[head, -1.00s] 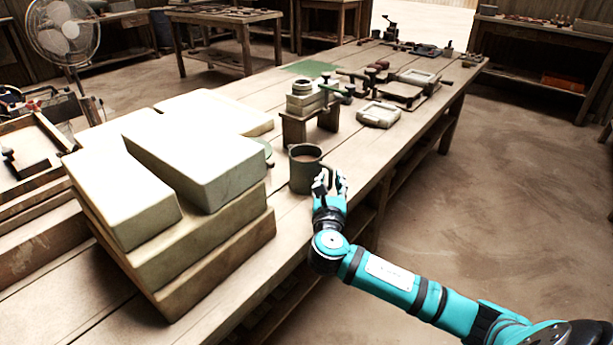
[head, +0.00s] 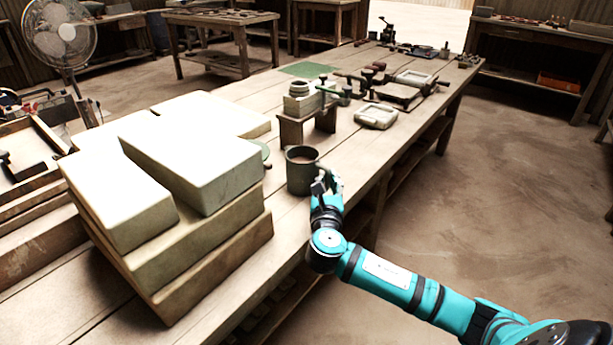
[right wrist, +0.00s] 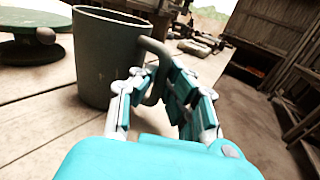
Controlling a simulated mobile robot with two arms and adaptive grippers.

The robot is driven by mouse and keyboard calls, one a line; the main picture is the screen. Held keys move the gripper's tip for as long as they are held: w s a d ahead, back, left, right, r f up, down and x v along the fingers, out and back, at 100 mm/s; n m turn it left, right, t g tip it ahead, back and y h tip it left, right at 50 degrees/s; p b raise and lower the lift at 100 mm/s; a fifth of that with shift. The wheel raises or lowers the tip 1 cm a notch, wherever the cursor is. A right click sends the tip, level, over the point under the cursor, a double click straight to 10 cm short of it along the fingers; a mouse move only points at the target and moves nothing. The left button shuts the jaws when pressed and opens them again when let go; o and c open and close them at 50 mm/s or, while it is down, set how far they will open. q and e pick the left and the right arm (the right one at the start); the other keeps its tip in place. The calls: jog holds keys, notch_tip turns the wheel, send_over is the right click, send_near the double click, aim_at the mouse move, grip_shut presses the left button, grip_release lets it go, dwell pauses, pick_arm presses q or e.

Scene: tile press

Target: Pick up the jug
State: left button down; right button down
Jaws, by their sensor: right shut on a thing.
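The jug (head: 301,172) is a dark grey-green, mug-like vessel with a side handle and something brownish inside. It is upright at the right edge of the workbench, beside the stacked pale blocks. In the right wrist view the jug (right wrist: 105,60) fills the upper left, with its handle (right wrist: 156,70) between my fingers. My right gripper (head: 327,182) is shut on the handle; it also shows in the right wrist view (right wrist: 152,98). I cannot tell whether the jug's base touches the bench. My left gripper is not in view.
Large pale blocks (head: 190,160) are stacked left of the jug on the workbench (head: 345,155). Behind it stand a small wooden stand (head: 291,128) and a pale square frame (head: 376,116). Open floor (head: 480,200) lies to the right.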

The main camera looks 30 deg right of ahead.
jog(key=shift+r, duration=0.15)
